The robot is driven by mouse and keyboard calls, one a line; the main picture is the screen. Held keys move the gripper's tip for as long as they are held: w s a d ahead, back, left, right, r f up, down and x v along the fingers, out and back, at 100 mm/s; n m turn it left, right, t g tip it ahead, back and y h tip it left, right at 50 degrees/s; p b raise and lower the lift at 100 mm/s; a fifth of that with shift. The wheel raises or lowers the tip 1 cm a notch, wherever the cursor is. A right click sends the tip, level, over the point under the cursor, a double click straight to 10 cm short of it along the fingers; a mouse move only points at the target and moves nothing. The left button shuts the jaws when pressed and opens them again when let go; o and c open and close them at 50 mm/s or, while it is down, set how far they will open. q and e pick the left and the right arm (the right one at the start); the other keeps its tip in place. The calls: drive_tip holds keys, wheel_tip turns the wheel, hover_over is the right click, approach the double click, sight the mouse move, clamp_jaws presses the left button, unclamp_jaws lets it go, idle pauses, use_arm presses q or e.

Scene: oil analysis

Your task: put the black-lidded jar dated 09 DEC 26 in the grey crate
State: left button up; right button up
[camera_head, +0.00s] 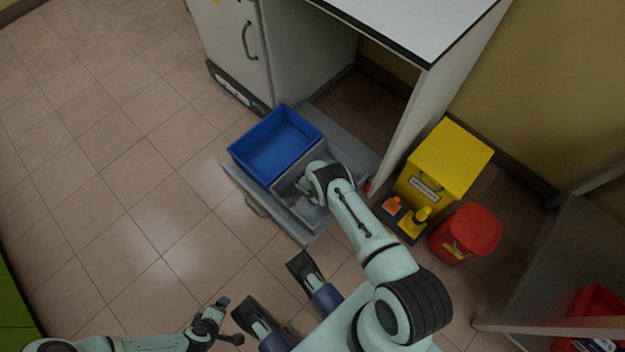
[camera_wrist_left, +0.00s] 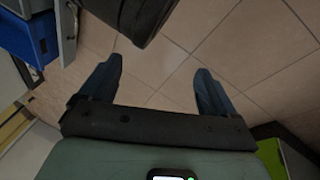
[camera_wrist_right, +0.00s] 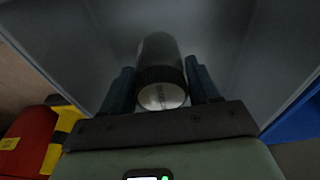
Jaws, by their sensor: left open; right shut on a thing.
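The grey crate (camera_head: 346,158) sits beside the blue crate on a low pulled-out tray; its grey walls (camera_wrist_right: 225,35) fill the right wrist view. My right gripper (camera_head: 308,192) reaches down into the grey crate; in the right wrist view (camera_wrist_right: 160,85) it is shut on a dark jar (camera_wrist_right: 158,60). The jar's ridged black lid, with a pale round label (camera_wrist_right: 161,96), faces the camera. The print on it is too small to read. My arm hides the jar in the head view. My left gripper (camera_wrist_left: 155,75) is open and empty above the floor, far from the crate.
The blue crate (camera_head: 262,150) is left of the grey one. A yellow bin (camera_head: 445,160), a small dark tray with orange and yellow items (camera_head: 405,222) and a red bucket (camera_head: 468,232) stand at right. The tiled floor at left is clear.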

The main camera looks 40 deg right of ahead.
wheel_tip(320, 180, down, 3)
drive_tip(key=shift+f+b, duration=0.2)
drive_tip(key=shift+b, duration=0.55)
use_arm(q)
drive_tip(key=shift+g, duration=0.5)
drive_tip(key=s+f, duration=0.3)
drive_tip(key=shift+a, duration=0.3)
drive_tip(key=shift+f, duration=0.1)
drive_tip(key=shift+s+f, duration=0.15)
drive_tip(key=shift+s, duration=0.05)
use_arm(e)
drive_tip(key=o, duration=1.3)
drive_tip(key=shift+f, duration=0.1)
